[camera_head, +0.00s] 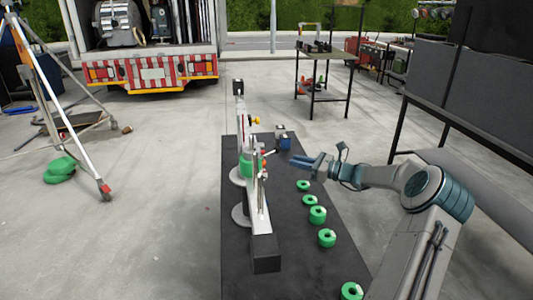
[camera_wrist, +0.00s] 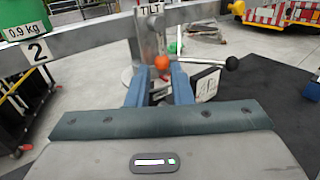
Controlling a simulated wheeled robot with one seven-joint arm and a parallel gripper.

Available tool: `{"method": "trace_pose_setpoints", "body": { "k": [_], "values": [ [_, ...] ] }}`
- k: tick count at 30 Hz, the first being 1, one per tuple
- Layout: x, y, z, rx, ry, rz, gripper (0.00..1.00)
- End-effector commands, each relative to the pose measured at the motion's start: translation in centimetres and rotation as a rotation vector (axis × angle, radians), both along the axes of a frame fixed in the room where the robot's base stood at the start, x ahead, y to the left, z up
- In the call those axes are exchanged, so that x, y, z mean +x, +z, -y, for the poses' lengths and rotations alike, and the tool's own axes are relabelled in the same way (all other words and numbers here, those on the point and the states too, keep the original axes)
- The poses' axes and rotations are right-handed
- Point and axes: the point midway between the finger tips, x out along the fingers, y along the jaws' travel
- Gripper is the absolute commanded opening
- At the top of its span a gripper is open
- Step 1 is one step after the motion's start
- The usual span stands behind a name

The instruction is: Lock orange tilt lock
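The orange tilt lock shows in the wrist view as an orange ball knob (camera_wrist: 162,62) below a "TILT" label, on a metal post of the device. A lever with a black ball end (camera_wrist: 232,63) sits just right of it. My gripper (camera_wrist: 159,82) has two blue fingers, apart with nothing between them. The orange knob appears just beyond the fingertips, centred over the gap. In the head view my gripper (camera_head: 298,162) reaches in from the right, level, and a gap separates it from the upright device (camera_head: 243,140). The orange knob is too small to single out there.
The device stands on a dark mat or platform (camera_head: 290,255) with several green rolls (camera_head: 318,215) along its right side. A long beam (camera_head: 260,215) extends toward the camera. A tripod (camera_head: 60,100) stands left, a truck (camera_head: 150,70) behind. Open concrete lies left.

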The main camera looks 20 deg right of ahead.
Motion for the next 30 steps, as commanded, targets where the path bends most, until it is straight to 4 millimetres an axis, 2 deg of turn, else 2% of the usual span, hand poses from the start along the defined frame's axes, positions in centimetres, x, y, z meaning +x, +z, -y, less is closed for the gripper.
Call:
{"method": "trace_pose_setpoints", "body": {
  "k": [9,15,21,29,30],
  "values": [
    [5.0,0.0,-5.2,0.001,0.006,0.001,0.2],
    [7.1,0.0,-7.3,-0.001,0.005,0.0,0.2],
    [8.0,0.0,-8.2,-0.001,0.005,-0.001,0.2],
    [8.1,0.0,-8.3,-0.001,0.005,0.0,0.2],
    [8.1,0.0,-8.3,-0.001,0.005,0.0,0.11]
  ]
}}
